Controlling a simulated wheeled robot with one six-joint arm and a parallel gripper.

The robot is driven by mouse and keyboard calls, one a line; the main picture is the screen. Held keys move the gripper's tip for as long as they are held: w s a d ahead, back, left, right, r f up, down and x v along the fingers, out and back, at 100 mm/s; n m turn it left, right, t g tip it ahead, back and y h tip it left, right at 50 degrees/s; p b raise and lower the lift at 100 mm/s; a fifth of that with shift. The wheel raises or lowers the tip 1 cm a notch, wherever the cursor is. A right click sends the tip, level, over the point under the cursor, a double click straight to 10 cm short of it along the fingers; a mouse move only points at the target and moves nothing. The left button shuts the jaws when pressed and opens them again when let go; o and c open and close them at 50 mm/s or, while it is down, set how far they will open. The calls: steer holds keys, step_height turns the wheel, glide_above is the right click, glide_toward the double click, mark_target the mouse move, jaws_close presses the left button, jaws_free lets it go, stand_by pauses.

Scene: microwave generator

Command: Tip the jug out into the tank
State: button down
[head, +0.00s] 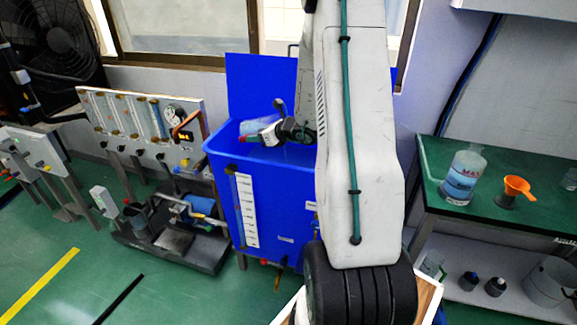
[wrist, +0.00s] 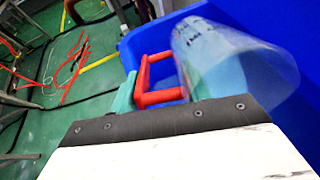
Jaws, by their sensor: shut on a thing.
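The blue tank (head: 268,205) stands open at the centre, with a white scale on its front and a raised blue panel behind. Its blue wall also shows in the wrist view (wrist: 295,38). My gripper (head: 272,133) is over the tank's opening, shut on the clear jug (head: 256,124). In the wrist view the jug (wrist: 225,65) is tilted, with its wide end to the right. A red handle-like part (wrist: 158,97) lies between it and my gripper. I cannot tell whether liquid is inside or flowing. My arm hides the tank's right side.
A green-topped bench (head: 490,213) at right holds a bottle of blue liquid (head: 463,177) and an orange funnel (head: 517,187). A gauge panel (head: 140,117) and a pump unit (head: 175,235) stand left of the tank.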

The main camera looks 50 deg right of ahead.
steer(key=shift+s+r+t, duration=0.15)
steer(key=shift+r+t, duration=0.2)
steer(key=shift+t, duration=0.35)
stand_by(1.1)
